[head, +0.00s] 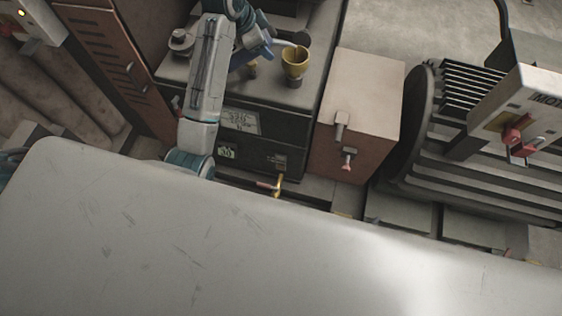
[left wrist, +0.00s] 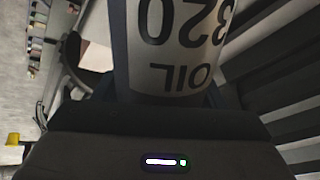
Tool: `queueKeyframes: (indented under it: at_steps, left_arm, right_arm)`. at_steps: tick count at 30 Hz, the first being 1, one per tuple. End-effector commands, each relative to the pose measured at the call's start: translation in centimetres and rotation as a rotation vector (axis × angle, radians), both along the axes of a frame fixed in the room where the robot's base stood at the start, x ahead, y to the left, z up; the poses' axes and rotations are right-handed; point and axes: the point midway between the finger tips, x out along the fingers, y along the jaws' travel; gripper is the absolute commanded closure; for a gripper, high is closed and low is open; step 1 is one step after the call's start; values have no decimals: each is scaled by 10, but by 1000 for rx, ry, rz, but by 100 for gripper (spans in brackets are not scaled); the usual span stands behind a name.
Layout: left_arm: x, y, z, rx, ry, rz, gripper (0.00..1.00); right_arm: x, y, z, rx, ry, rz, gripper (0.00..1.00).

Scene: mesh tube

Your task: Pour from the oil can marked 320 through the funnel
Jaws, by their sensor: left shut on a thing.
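The oil can (left wrist: 180,45) fills the top middle of the left wrist view. It has a pale label with dark "OIL" and "320", which read upside down there. My left gripper (head: 272,44) is shut on this can; its fingertips are hard to make out. In the head view I cannot clearly pick out the can near the gripper. The yellow funnel (head: 294,68) stands upright on the dark machine top, just right of and below the gripper. My right gripper is not in view.
A dark machine (head: 255,135) with a label plate carries the funnel. A brown box (head: 362,105) with valves stands to its right, then a finned motor (head: 455,150) with a red-handled switch box (head: 515,105). A large pale surface fills the foreground.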

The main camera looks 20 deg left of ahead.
Motion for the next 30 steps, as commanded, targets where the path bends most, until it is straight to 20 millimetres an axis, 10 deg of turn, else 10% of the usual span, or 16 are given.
queueKeyframes:
  at_steps: [30]
  left_arm:
    - [3, -4, 11, 90, 50, 0, 62]
  right_arm:
    - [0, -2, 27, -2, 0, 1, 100]
